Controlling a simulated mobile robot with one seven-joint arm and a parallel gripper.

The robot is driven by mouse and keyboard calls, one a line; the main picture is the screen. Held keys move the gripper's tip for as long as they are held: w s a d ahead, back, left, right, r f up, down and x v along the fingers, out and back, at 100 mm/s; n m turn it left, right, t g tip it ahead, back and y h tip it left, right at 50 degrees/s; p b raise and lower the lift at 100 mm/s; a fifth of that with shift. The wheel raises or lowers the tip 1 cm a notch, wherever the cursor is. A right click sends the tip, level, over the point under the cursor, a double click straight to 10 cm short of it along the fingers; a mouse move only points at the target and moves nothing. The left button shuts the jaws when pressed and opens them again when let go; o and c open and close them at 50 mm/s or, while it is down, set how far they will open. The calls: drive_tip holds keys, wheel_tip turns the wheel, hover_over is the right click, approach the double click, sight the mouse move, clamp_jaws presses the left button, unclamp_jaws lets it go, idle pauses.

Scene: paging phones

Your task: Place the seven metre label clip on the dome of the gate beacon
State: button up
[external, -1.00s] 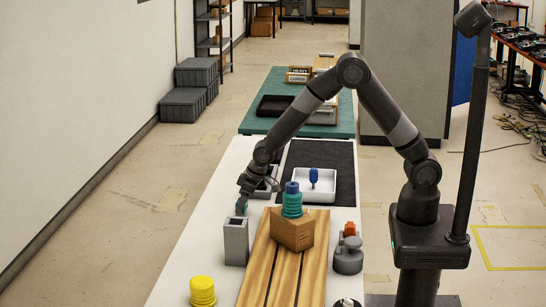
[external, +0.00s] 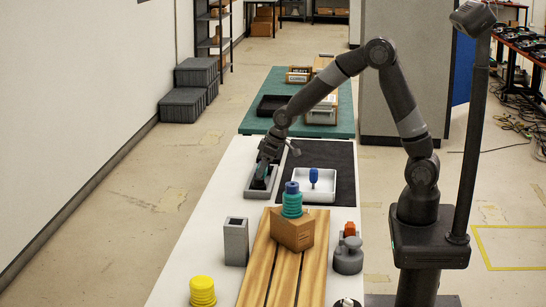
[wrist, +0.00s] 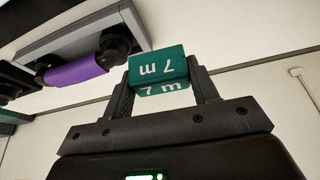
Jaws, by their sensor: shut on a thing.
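The teal label clip (wrist: 158,72), marked "7 m" in white, is between the fingers of my gripper (wrist: 160,86) in the wrist view. My gripper is shut on it. I cannot tell for certain which thing is the gate beacon.
A grey hollow block (external: 236,243) stands left of the wooden slats (external: 285,280). A white tray (external: 318,191) holds a blue item (external: 313,176). A grey-and-orange thing (external: 348,258) stands at right. A purple cylinder (wrist: 75,72) lies close by in the wrist view.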

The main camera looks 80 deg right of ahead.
drive_tip(key=w+a+r+n, duration=0.1)
drive_tip(key=w+a, duration=0.3)
drive_tip(key=a, duration=0.2)
drive_tip(key=w+a+r+n+y, duration=0.1)
drive_tip(key=w+a+n, duration=0.1)
drive_tip(key=w+a, duration=0.2)
drive_tip(key=a, duration=0.3)
drive_tip(key=shift+a+r, duration=0.2)
drive_tip(key=shift+a, duration=0.05)
drive_tip(key=w+a+r+n, duration=0.1)
drive_tip(key=a, duration=0.4)
drive_tip(key=w+a+n, duration=0.1)
drive_tip(key=a, duration=0.5)
drive_tip(key=w+a+r+n+y, duration=0.1)
drive_tip(key=w+a, duration=0.1)
drive_tip(key=a, duration=0.4)
drive_tip(key=shift+a+r+g, duration=0.25)
drive_tip(key=shift+r+g, duration=0.05)
drive_tip(key=shift+g, duration=0.1)
drive_tip(key=n+y, duration=0.1)
drive_tip(key=n, duration=0.3)
hover_over(198, 282)
drive_tip(key=d, duration=0.2)
drive_tip(key=shift+g, duration=0.3)
drive_tip(key=f, duration=0.2)
drive_tip(key=s+f, duration=0.1)
drive_tip(key=f, duration=0.1)
drive_tip(key=shift+a, duration=0.2)
drive_tip(key=shift+a+f, duration=0.25)
drive_tip(key=shift+f, duration=1.95)
